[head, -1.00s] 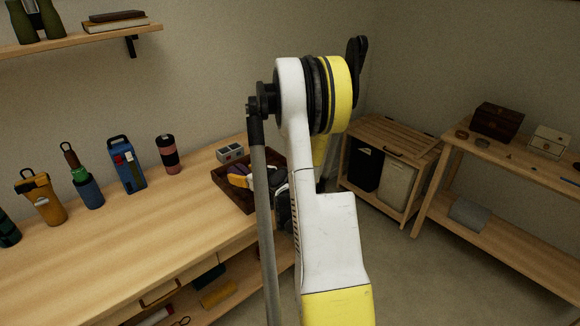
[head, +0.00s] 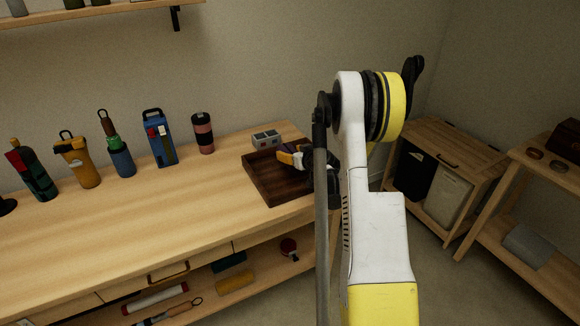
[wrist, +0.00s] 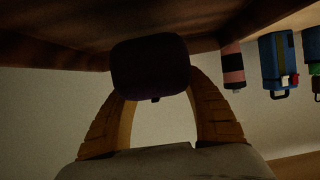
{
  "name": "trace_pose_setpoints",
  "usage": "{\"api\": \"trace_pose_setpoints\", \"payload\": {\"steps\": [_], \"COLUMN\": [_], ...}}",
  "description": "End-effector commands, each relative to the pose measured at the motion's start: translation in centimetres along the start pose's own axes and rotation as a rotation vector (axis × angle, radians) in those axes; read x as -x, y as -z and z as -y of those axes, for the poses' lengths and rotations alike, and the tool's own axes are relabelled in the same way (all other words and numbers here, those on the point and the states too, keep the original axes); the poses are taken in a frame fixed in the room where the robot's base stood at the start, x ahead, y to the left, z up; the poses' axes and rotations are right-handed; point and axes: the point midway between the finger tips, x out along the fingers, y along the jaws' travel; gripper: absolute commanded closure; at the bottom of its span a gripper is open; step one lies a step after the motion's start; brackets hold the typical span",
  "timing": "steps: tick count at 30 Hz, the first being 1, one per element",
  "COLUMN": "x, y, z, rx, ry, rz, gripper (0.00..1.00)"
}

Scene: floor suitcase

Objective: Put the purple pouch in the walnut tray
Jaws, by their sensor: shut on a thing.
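The purple pouch (wrist: 150,66) is dark and rounded, held between the two fingertips of my gripper in the wrist view. In the head view the purple pouch (head: 293,148) shows only as a small patch, mostly hidden by my gripper. My gripper (head: 291,157), with orange-yellow fingers, is shut on the pouch over the back right part of the walnut tray. The walnut tray (head: 268,188) is a dark square open box at the bench's right end. Its dark wood (wrist: 45,52) spans the top of the inverted wrist view. I cannot tell whether the pouch touches the tray.
A grey box (head: 267,140) stands just behind the tray. A pink and black bottle (head: 203,133), a blue container (head: 160,140) and several other bottles line the bench's back. The bench front is clear. A wooden cabinet (head: 450,150) and a side table stand to the right.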

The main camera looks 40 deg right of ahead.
Motion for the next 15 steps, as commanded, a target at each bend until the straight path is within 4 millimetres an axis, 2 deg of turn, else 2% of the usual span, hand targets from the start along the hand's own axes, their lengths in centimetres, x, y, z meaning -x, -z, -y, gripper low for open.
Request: {"api": "trace_pose_setpoints", "payload": {"steps": [5,12,15], "x": [-1.1,-2.4,-2.4], "y": [-0.5,-3.8,-3.9], "z": [0.0,0.0,-0.1], "rx": [0.000,0.000,0.000], "ry": [-0.001,-0.001,-0.001], "rz": [0.000,0.000,-0.001], "gripper": [0.77,0.77,0.77]}}
